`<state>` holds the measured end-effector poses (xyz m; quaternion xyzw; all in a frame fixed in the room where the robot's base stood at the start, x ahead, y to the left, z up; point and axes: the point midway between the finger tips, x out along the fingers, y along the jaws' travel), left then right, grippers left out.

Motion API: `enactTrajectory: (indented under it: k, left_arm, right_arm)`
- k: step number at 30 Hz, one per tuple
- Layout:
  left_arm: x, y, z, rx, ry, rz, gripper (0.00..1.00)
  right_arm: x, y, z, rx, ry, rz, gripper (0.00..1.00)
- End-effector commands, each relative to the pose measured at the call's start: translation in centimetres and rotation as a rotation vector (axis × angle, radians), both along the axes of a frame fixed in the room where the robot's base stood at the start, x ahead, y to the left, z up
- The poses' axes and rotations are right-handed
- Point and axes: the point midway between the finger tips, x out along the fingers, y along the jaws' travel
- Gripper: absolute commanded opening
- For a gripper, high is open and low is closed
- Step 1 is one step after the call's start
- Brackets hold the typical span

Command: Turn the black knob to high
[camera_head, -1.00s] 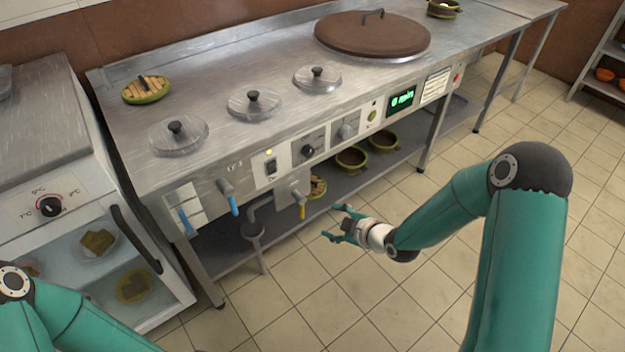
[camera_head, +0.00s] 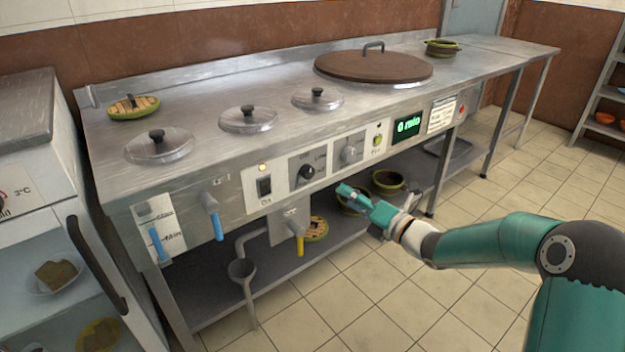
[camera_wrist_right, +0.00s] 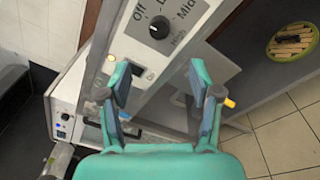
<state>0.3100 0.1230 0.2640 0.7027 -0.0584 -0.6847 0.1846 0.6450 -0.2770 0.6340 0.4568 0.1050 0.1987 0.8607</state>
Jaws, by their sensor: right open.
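The black knob (camera_head: 307,171) is on the white front panel of the steel counter, beside a second, grey knob (camera_head: 349,152). In the right wrist view the black knob (camera_wrist_right: 161,26) sits near the top middle, with the labels "Off" and "Mid" around it. I cannot tell for sure which label it points to. My right gripper (camera_head: 352,193) is open and empty, in front of the counter, to the lower right of the black knob and apart from it. In the right wrist view the knob shows beyond the gap between its fingers (camera_wrist_right: 160,80). My left gripper is out of view.
A black switch (camera_head: 264,186) is left of the knob, and a green display (camera_head: 408,125) is to the right. Blue-handled (camera_head: 214,215) and yellow-handled (camera_head: 300,243) taps stick out from the counter front. Bowls stand on the lower shelf. The tiled floor in front is clear.

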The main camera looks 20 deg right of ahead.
Motion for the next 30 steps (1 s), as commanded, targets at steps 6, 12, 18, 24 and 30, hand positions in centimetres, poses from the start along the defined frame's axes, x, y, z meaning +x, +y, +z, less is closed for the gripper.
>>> enactTrajectory:
  k: [6,12,18,24,30]
  left_arm:
    - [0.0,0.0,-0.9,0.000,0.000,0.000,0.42]
    - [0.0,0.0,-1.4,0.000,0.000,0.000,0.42]
    - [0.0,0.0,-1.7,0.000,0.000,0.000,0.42]
    - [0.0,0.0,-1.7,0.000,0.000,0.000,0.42]
    - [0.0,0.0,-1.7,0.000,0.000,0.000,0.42]
  right_arm:
    - [4.4,2.4,-0.2,0.001,-0.001,0.003,0.63]
    - [8.2,4.1,-0.3,0.001,0.000,0.001,0.63]
    - [10.6,5.2,-0.2,0.002,0.002,-0.001,0.63]
    - [11.6,5.6,-0.1,0.003,0.003,-0.002,0.63]
    - [11.6,5.6,-0.1,0.003,0.003,-0.003,0.63]
